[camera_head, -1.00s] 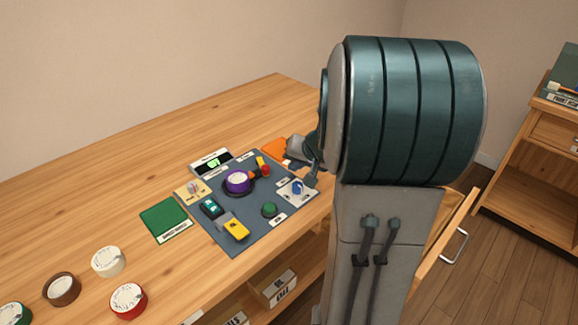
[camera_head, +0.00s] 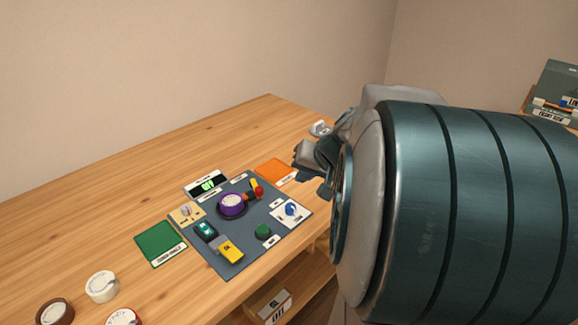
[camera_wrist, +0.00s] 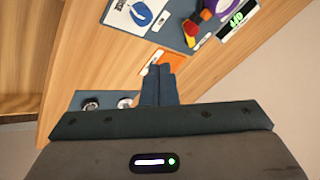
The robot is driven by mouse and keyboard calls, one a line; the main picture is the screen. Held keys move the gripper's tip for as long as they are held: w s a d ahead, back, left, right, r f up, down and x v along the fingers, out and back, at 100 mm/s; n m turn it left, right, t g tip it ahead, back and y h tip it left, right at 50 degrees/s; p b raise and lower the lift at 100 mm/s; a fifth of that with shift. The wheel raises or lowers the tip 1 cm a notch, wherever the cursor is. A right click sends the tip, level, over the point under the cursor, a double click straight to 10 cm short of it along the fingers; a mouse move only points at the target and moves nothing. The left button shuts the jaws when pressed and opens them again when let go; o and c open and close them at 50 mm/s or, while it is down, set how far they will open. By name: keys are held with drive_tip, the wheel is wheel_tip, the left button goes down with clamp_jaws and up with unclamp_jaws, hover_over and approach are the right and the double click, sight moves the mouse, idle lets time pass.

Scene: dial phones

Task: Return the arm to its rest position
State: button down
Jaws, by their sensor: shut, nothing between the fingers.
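My gripper (camera_wrist: 160,88) shows in the wrist view with its dark fingers together and nothing between them. In the head view my gripper (camera_head: 302,164) is partly hidden by my own arm, above the table near the orange mat (camera_head: 275,170). My arm's large teal link fills the right side of that view.
A green mat (camera_head: 161,243) lies left of the panel. A white dial (camera_head: 102,287), a brown dial (camera_head: 55,312) and a red-rimmed dial (camera_head: 122,318) sit at the table's near left. A shelf (camera_head: 529,100) stands at the far right. The table's back left is clear.

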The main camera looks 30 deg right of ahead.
drive_tip(key=s+a+r+n+g+p, duration=0.2)
drive_tip(key=s+a+r+n+p, duration=0.1)
drive_tip(key=s+a+p, duration=0.3)
drive_tip(key=s+a+r+n+g+h+p, duration=0.1)
drive_tip(key=s+a+r+p, duration=0.4)
drive_tip(key=a, duration=0.6)
drive_tip(key=shift+s+n+g+h+p, duration=0.35)
drive_tip(key=shift+s+n+g, duration=0.4)
drive_tip(key=shift+n, duration=0.45)
